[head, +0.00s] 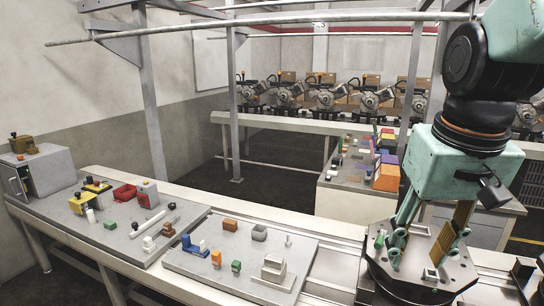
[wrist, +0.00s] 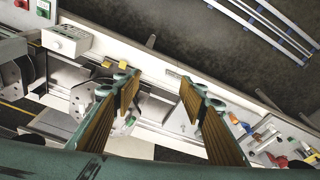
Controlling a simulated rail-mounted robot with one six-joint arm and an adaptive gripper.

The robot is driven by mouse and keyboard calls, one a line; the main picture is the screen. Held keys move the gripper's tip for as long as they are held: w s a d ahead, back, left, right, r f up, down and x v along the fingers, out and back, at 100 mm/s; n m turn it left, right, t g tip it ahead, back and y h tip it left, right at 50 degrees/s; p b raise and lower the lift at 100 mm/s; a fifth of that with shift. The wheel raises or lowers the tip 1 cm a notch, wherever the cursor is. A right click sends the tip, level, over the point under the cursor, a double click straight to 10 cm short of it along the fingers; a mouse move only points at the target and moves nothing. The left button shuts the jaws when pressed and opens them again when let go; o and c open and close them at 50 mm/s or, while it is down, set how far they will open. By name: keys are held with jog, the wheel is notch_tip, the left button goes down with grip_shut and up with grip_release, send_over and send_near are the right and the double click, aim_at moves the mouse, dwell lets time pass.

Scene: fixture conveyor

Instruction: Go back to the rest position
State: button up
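My gripper (head: 418,258) hangs pointing down at the right of the head view. Its two brown-padded fingers stand apart with nothing between them. In the wrist view my gripper (wrist: 160,92) is also open and empty, and the conveyor (wrist: 155,108) runs below the gap between the fingers. In the head view a grey plate on a dark round base (head: 385,283) lies below and behind the fingers. I cannot tell how much clearance there is between the fingertips and that plate.
Two grey fixture plates, the nearer (head: 200,271) and the farther (head: 92,233), carry several small parts. A grey box (head: 48,171) stands at the far left. A bench (head: 345,196) with coloured blocks is behind. A metal rail (head: 270,24) crosses overhead. Open floor lies beyond the conveyor.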

jog(key=s+a+f+b, duration=0.1)
jog(key=s+a+b, duration=0.1)
jog(key=s, duration=0.6)
jog(key=s+a+f+n+t+b, duration=0.1)
jog(key=s+a+f+b, duration=0.1)
jog(key=s, duration=0.5)
jog(key=shift+s+a+t, duration=0.3)
jog(key=shift+s+a, duration=0.05)
jog(key=shift+a, duration=0.35)
jog(key=shift+a, duration=0.1)
